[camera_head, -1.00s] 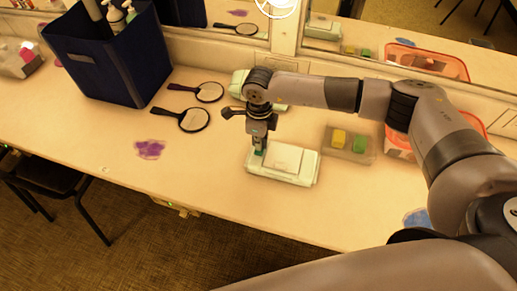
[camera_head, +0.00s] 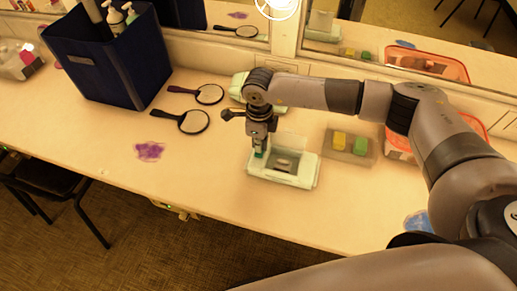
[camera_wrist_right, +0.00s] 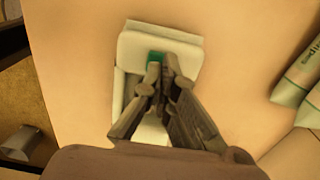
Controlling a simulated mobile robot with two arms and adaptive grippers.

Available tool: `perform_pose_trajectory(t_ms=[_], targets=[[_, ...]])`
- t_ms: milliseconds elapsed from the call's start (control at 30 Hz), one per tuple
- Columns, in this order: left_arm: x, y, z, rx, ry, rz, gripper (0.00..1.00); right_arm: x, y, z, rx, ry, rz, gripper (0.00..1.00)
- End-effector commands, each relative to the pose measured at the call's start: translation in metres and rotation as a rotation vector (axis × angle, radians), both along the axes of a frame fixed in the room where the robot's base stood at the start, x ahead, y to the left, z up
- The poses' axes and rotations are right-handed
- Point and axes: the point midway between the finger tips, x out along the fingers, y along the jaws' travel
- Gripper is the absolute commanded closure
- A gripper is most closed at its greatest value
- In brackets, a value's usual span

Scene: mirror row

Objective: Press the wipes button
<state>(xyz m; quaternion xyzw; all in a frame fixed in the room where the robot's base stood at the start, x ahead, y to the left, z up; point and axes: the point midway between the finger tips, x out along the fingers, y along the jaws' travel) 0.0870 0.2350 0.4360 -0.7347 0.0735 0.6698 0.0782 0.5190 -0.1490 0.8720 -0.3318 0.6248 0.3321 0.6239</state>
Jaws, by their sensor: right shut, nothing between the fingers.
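The pale green and white wipes box (camera_head: 302,180) lies on the counter, also in the wrist view (camera_wrist_right: 180,42). Its white lid (camera_head: 290,142) stands up, and a grey-white shape shows in the opening. The green button (camera_wrist_right: 155,57) is on the top of the box, at its left end in the head view. My right gripper (camera_head: 260,152) is shut and empty, pointing down with its fingertips at the button. In the wrist view the fingertips (camera_wrist_right: 164,68) partly cover the button; contact is hard to judge. My left gripper is not in view.
A tray (camera_head: 349,153) with yellow and green blocks and an orange basket (camera_head: 480,125) are to the right. Two hand mirrors (camera_head: 193,121), a purple stain (camera_head: 149,151) and a dark blue bin (camera_head: 110,62) are left. Another pale green pack is behind my gripper. The front counter is clear.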

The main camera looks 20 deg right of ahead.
Motion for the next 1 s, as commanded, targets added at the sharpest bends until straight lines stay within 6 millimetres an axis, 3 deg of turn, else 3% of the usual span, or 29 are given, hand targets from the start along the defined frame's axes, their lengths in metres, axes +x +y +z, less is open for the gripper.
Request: perform_pose_trajectory(t_ms=[600,1000], targets=[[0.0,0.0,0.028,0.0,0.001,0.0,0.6,0.0,0.0,0.052,0.001,-0.002,0.0,1.0],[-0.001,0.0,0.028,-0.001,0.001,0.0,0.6,0.0,0.0,0.054,0.0,-0.001,-0.001,1.0]])
